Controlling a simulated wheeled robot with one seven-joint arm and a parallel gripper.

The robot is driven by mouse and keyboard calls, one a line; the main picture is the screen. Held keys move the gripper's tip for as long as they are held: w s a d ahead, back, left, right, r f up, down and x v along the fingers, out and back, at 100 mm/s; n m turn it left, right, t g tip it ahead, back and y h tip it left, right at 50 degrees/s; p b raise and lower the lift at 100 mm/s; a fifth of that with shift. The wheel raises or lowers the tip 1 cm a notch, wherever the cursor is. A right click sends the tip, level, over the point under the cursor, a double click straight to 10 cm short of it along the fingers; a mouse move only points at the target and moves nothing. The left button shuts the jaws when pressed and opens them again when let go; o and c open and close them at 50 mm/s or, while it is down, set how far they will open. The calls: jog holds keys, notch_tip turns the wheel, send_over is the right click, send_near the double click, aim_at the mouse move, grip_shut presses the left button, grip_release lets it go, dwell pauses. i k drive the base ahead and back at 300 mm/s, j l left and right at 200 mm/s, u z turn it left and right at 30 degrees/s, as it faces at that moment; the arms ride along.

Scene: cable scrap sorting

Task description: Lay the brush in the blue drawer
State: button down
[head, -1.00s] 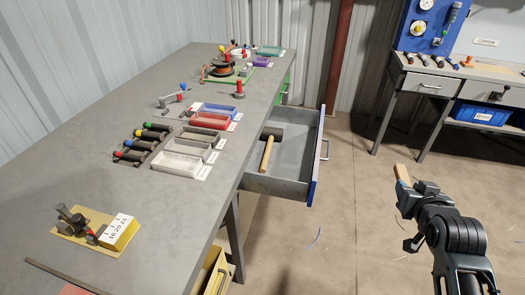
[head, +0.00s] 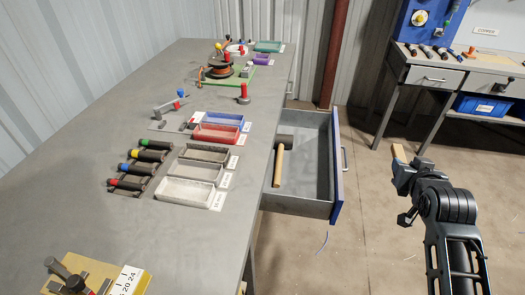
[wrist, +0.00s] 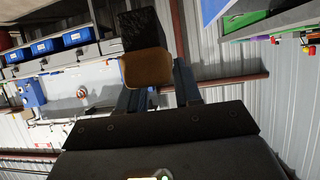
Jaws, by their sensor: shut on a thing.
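The brush (head: 398,152) is held by my gripper (head: 402,166) at the right of the head view, above the floor. In the wrist view the brush shows a tan wooden end (wrist: 147,68) with a dark block behind it, between my fingers (wrist: 158,92). The blue drawer (head: 337,185) stands pulled open from the side of the long grey bench. Its front panel is blue and its inside is grey. My gripper is to the right of the drawer, apart from it. A mallet with a wooden handle (head: 278,168) lies inside the drawer on the left.
The bench top (head: 90,150) carries small trays, a row of dark-handled tools and a wire spool (head: 218,68). A second bench (head: 430,77) with a blue bin (head: 487,107) stands at the back right. The drawer's right part is clear, as is most floor between the benches.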

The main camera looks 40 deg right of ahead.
aim_at(307, 160)
jog(key=i, duration=1)
